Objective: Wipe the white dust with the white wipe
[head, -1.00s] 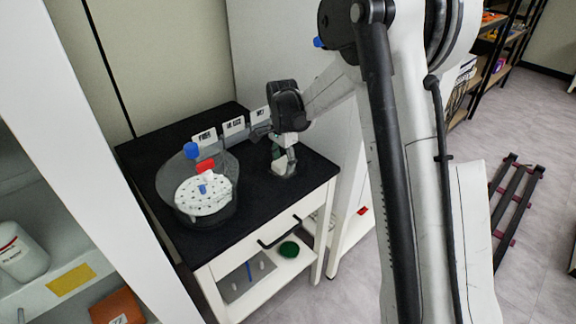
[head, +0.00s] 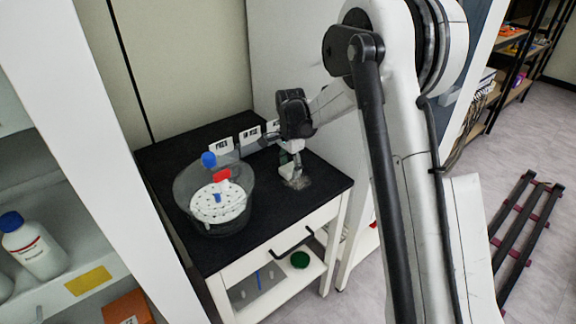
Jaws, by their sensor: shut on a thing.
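My gripper (head: 292,174) points down at the black tabletop (head: 262,222), at the right part of the small cabinet. It is shut on the white wipe, which is small and hard to make out between the fingers. A pale greyish patch of white dust (head: 303,184) shows on the black top around the fingertips. The gripper and wipe hide part of the patch. I cannot tell whether the wipe touches the top.
A clear round vessel (head: 180,190) with a white perforated plate and blue and red parts stands left of my gripper. White label cards (head: 250,135) stand behind. A white wall panel (head: 300,60) rises behind the cabinet. The front right tabletop is clear.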

